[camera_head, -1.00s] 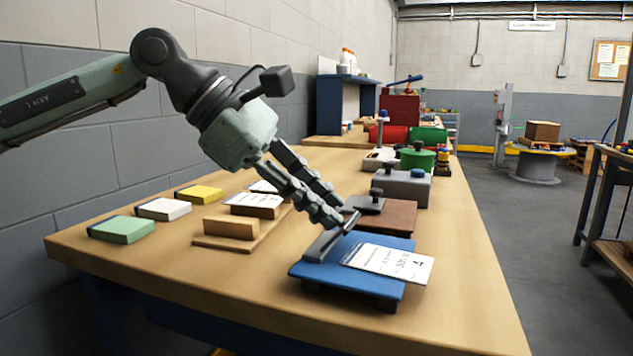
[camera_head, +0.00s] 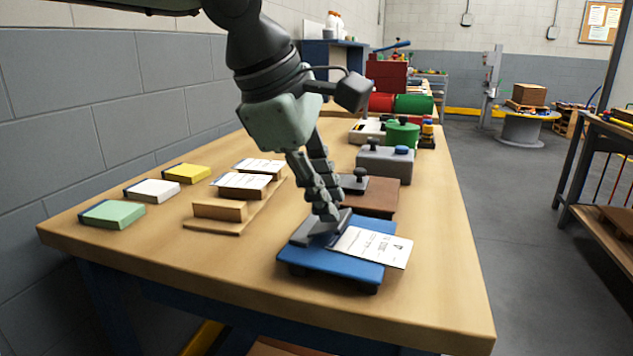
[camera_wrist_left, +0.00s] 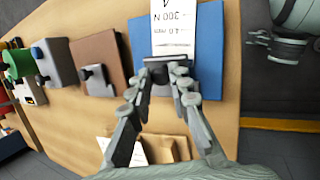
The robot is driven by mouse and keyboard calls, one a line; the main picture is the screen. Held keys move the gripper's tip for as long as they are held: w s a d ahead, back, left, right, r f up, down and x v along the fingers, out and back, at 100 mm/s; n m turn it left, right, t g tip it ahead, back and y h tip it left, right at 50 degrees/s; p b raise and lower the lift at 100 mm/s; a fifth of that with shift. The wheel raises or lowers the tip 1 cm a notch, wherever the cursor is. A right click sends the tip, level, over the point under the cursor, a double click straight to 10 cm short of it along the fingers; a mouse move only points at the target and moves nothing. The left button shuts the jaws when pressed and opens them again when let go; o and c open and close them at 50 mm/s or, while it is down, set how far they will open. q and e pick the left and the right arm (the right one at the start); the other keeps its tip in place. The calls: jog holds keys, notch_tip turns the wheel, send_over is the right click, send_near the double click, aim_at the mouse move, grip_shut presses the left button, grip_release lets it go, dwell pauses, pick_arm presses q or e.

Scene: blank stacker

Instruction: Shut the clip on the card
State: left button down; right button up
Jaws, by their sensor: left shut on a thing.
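A white printed card (camera_head: 372,246) lies on a blue board (camera_head: 328,262) near the table's front, one end at the dark grey clip (camera_head: 312,229) and the other over the board's right edge. In the left wrist view the card (camera_wrist_left: 174,25) runs up from the clip (camera_wrist_left: 160,76) across the blue board (camera_wrist_left: 207,50). My left gripper (camera_head: 327,215) is shut on the clip, fingers pointing down; its fingertips (camera_wrist_left: 168,80) hide part of it. How far the clip is shut is hard to see. My right gripper (camera_wrist_left: 282,45) shows partly at upper right in the wrist view, away from the board; its jaws are unclear.
A brown block with a dark knobbed plate (camera_head: 352,184) stands just behind the board. A wooden rack (camera_head: 220,210) with cards is to the left, beyond it green (camera_head: 112,214), white and yellow pads. A grey box (camera_head: 384,165) stands farther back. The front right tabletop is clear.

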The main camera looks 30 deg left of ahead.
pick_arm(q)
jog(key=shift+d+f+y, duration=0.3)
jog(key=shift+y, duration=0.2)
jog(key=y+b, duration=0.1)
jog(key=d+m+y+b, duration=0.1)
jog(key=shift+w+d+f+g+y, duration=0.2)
jog(key=shift+f+g+y, duration=0.1)
jog(key=shift+f+y, duration=0.1)
jog(key=shift+y+b, duration=0.4)
jog(key=shift+b, duration=0.1)
pick_arm(e)
jog(key=d+v, duration=0.1)
jog(key=v, duration=0.6)
jog(key=shift+r, duration=0.25)
jog(key=shift+s+d, duration=0.1)
pick_arm(q)
jog(key=c, duration=1.7)
grip_release()
pick_arm(e)
jog(key=shift+t, duration=0.3)
pick_arm(q)
jog(key=v, duration=1.2)
